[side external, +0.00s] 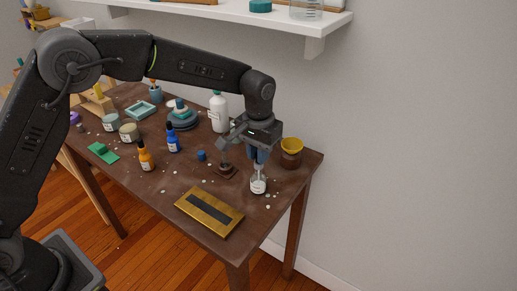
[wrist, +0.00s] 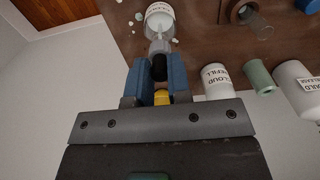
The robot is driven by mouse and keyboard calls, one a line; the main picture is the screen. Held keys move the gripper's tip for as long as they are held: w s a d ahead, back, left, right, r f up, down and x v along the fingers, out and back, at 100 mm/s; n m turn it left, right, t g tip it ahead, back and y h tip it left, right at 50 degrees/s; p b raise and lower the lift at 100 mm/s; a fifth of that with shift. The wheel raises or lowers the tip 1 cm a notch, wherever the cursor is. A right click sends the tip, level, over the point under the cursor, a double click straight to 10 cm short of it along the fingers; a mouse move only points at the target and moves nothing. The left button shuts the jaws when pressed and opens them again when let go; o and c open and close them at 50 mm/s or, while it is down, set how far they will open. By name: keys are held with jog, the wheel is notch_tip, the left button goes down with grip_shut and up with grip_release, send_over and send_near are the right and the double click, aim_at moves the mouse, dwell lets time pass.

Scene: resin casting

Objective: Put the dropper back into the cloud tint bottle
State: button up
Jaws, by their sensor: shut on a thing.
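The cloud tint bottle (side external: 258,185), small and clear with pale contents and a white label, stands upright near the table's right end. It also shows at the top of the wrist view (wrist: 160,20). My gripper (side external: 258,158) is directly above it, pointing down. In the wrist view its blue fingers (wrist: 160,75) are shut on the dropper's black bulb (wrist: 158,67). The dropper's grey collar lies in line with the bottle's neck. I cannot tell whether the collar is seated on the neck or slightly above it. The dropper's tip is not clearly visible.
A wooden holder (side external: 223,172) is left of the bottle. A gold-framed tray (side external: 209,210) lies in front. Blue (side external: 173,140) and orange (side external: 146,158) bottles stand farther left. White droplets dot the table.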

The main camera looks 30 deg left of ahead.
jog(key=shift+f, duration=0.9)
jog(key=o, duration=0.7)
notch_tip(320, 180, up, 14)
jog(key=s+a+r+t, duration=0.1)
jog(key=s+a+r, duration=0.4)
jog(key=s, duration=0.1)
jog(key=s+a+f+t, duration=0.1)
jog(key=s+a, duration=0.3)
jog(key=s, duration=0.7)
jog(key=s+a+f+t, duration=0.2)
jog(key=s+a+t, duration=0.1)
jog(key=s, duration=0.8)
jog(key=shift+s+a+f+t, duration=0.15)
jog(key=shift+s+a+t, duration=0.15)
jog(key=shift+a, duration=0.3)
